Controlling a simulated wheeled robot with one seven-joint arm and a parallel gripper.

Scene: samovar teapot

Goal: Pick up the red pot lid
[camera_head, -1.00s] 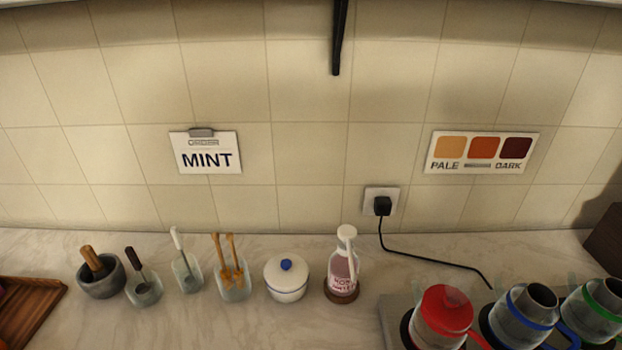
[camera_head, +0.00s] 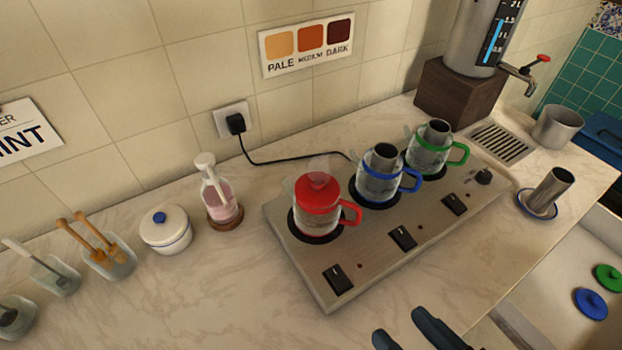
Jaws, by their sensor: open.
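The red pot lid (camera_head: 317,187) sits on the glass pot with the red band and red handle (camera_head: 318,217). That pot stands on the left burner of the steel hot plate (camera_head: 304,262). My gripper (camera_head: 408,335) shows as two dark fingertips at the bottom edge, apart from each other with nothing visible between them. It is in front of the hot plate, well away from the red lid. The rest of my gripper is out of the picture.
Blue-banded (camera_head: 378,183) and green-banded (camera_head: 428,158) pots stand open, each with a metal cylinder inside. A pink pump bottle (camera_head: 221,199) and white sugar bowl (camera_head: 166,232) stand left. An urn (camera_head: 472,38) is behind right. Blue (camera_head: 591,304) and green (camera_head: 608,277) lids lie lower right.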

